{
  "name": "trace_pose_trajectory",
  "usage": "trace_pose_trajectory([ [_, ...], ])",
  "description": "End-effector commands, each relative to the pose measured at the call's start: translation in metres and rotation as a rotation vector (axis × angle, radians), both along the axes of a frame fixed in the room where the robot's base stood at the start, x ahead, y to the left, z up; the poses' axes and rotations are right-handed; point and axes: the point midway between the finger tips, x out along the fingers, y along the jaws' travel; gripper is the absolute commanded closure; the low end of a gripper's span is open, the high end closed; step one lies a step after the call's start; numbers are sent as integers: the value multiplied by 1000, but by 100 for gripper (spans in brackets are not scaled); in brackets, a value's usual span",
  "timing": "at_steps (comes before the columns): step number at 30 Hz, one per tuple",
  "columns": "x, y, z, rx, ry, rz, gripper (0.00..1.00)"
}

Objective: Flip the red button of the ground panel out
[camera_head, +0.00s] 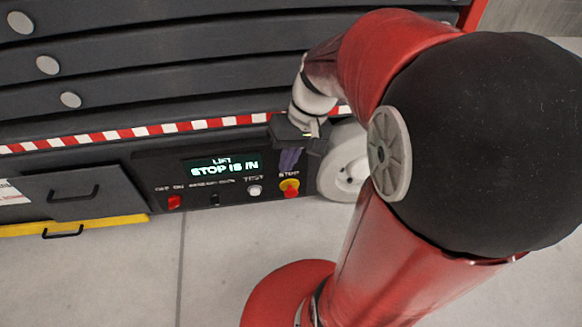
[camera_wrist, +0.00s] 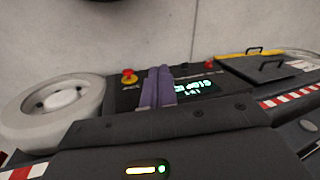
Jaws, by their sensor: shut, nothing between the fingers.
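The ground panel (camera_head: 228,198) is a black box front with a lit display reading "LIFT STOP IS IN". Its red STOP button (camera_head: 291,190) sits on a yellow collar at the panel's right end. In the wrist view the red button (camera_wrist: 128,75) shows to the left of my fingers. My gripper (camera_head: 291,162) has purple fingers, shut and empty, just above the button in the head picture. In the wrist view my gripper (camera_wrist: 158,75) covers part of the panel, apart from the button in the picture; the exact gap is unclear.
A red OFF/ON switch (camera_head: 174,202) and a pale TEST button (camera_head: 254,190) are on the same panel. A white wheel (camera_head: 343,172) stands right of it, partly hidden by my arm. A grey drawer (camera_head: 85,195) is at left, with open floor in front.

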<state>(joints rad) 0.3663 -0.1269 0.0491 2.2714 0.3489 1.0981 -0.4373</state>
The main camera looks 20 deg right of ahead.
Motion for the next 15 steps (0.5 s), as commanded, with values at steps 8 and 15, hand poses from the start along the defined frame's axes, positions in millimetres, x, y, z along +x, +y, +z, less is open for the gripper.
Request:
trace_pose_trajectory([
  [8, 48, -52, -106, 429, 115, -77, 100],
  [15, 72, -110, -203, 823, -3, -209, 100],
])
